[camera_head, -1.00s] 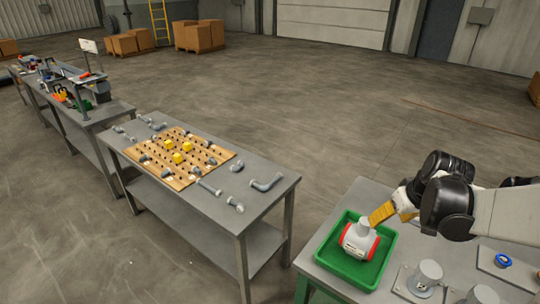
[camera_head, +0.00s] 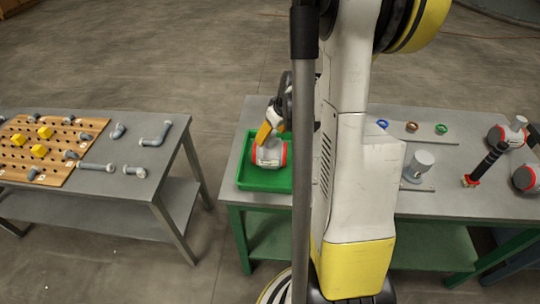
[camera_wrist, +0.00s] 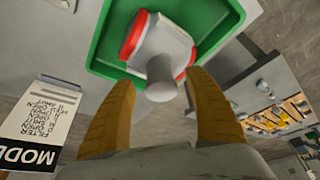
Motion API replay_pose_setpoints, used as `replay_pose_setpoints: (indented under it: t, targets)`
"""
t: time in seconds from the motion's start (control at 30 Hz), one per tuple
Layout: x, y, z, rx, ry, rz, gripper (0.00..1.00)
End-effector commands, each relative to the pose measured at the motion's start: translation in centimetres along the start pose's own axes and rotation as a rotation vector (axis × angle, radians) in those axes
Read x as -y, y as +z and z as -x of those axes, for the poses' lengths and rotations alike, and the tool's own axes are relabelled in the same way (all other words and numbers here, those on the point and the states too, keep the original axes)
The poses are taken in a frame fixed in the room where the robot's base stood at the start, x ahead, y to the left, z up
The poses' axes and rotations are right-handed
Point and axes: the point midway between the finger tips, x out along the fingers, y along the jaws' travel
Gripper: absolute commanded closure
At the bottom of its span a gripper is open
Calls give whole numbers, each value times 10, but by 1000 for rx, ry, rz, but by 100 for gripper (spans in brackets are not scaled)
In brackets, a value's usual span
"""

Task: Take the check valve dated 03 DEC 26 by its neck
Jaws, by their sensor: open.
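A grey check valve with red end rings (camera_wrist: 158,45) sits in a green tray (camera_wrist: 98,48), its neck (camera_wrist: 161,78) pointing toward my gripper in the wrist view. My gripper (camera_wrist: 165,95) is open, with its yellow fingers on either side of the neck and apart from it. In the head view the valve (camera_head: 268,154) is in the green tray (camera_head: 262,180), with my gripper (camera_head: 264,133) close above it. Two more grey, red-ringed valves (camera_head: 508,133) and (camera_head: 525,178) are at the right of the table. No date is readable on any of them.
The tray stands on a grey table (camera_head: 455,195). It also carries a grey cylinder (camera_head: 420,163), coloured rings (camera_head: 411,127) and a dark upright tool (camera_head: 485,163). A pegboard table (camera_head: 90,185) stands to the left. A label card (camera_wrist: 40,125) shows in the wrist view.

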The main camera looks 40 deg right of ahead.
Motion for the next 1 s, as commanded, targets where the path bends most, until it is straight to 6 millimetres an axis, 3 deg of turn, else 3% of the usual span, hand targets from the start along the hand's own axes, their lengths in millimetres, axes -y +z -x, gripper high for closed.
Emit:
replay_pose_setpoints:
  t: [0.1,0.37,0.57,1.0]
  targets:
    - [0,0,-12,0,0,0,37]
    - [0,0,-13,0,0,-1,38]
    - [0,0,-13,0,0,-1,100]
    - [0,-3,-6,-1,0,-1,100]
